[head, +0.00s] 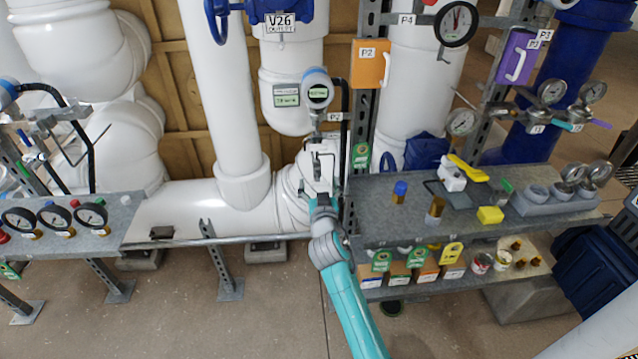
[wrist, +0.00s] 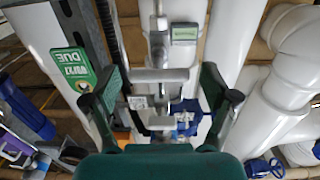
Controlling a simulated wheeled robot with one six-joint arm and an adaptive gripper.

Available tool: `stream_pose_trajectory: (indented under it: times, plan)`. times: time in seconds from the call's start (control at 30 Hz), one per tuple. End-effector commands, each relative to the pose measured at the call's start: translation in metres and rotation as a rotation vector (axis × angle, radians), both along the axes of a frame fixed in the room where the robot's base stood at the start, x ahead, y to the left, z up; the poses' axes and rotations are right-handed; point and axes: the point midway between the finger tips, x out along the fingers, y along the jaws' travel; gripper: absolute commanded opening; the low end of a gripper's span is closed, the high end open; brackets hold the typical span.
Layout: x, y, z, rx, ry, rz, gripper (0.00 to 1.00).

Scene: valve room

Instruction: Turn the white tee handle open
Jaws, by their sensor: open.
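In the wrist view, a pale white-grey crossbar (wrist: 160,75), which looks like the tee handle, lies crosswise between my fingers. A round metal stem (wrist: 157,45) runs up from it. My gripper (wrist: 161,82) is open, with one dark green finger off each end of the bar and a gap showing on both sides. A second pale bar (wrist: 158,122) and a blue part (wrist: 187,117) show closer to the palm. In the head view my gripper (head: 320,187) is raised in front of the white pipework below a round gauge (head: 318,93); the handle is hard to make out there.
A grey shelf (head: 385,222) with loose fittings and a yellow block (head: 490,215) stands right of my arm. A rail with several dials (head: 56,218) is at left. A green tag (wrist: 73,69) hangs on an upright beside my left-hand finger.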

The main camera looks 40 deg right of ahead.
Motion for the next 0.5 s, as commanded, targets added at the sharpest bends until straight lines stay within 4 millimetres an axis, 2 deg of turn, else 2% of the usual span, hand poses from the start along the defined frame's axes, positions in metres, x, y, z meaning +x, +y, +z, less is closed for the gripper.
stream_pose_trajectory:
  times: [0.37,0.4,0.5]
  plan:
    - [0.0051,-0.0036,0.0003,0.0,0.0,0.0,0.85]
    - [0.005,-0.0036,0.0003,0.0,0.0,0.0,0.8]
    - [0.0049,-0.0036,0.0003,0.0,0.0,0.0,0.55]
